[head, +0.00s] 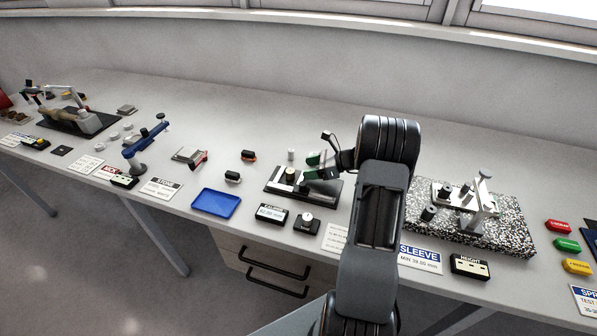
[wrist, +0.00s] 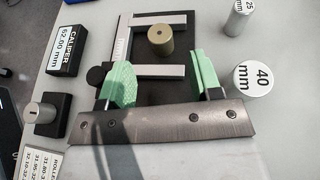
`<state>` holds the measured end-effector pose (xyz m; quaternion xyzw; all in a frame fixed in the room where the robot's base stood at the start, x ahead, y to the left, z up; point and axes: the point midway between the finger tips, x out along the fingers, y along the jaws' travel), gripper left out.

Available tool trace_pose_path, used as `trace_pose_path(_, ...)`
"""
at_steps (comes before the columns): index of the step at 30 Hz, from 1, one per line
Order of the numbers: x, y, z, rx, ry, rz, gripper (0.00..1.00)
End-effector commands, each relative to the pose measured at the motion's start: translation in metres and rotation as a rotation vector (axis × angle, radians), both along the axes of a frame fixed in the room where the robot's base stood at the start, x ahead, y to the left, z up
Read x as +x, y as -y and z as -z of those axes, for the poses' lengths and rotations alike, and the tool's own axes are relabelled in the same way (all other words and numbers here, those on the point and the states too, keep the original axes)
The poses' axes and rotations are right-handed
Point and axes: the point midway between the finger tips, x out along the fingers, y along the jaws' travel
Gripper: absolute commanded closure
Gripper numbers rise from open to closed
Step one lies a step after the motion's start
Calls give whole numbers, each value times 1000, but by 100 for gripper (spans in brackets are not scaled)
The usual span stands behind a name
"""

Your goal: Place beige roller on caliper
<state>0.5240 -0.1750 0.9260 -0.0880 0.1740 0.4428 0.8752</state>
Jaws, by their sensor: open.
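The beige roller (wrist: 160,40) stands upright on the caliper (wrist: 133,48) in the wrist view, between its two pale bars. The caliper has a dark base, and its base (head: 272,186) also shows in the head view, left of my arm. My gripper (wrist: 161,62) is open, with its two green fingers apart. It is empty; the roller stands just beyond the fingertips, in line with the gap between them, with no visible contact. In the head view my gripper (head: 318,167) is over the right part of the caliper.
A caliper display (wrist: 65,50) and a small black block with a metal pin (wrist: 45,115) stand left of the caliper. Cylinders marked 40 mm (wrist: 253,79) and 25 mm (wrist: 238,18) stand to the right. A blue tray (head: 216,203) lies left on the bench.

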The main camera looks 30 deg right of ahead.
Motion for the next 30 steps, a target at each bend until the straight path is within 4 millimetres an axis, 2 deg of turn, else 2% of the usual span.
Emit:
trace_pose_path(3,-12,18,-8,-3,2,3,41)
trace_pose_path(9,-28,38,-19,-1,2,0,41)
trace_pose_path(14,-34,40,-27,-23,4,-23,41)
trace_pose_path(17,-38,16,-40,-115,19,-115,41)
trace_pose_path(20,-51,-28,-59,-292,59,-291,41)
trace_pose_path(24,-90,-97,-82,-623,177,-638,41)
trace_pose_path(27,-124,-131,-94,-858,295,-894,41)
trace_pose_path(30,-155,-153,-102,-1070,424,-1130,41)
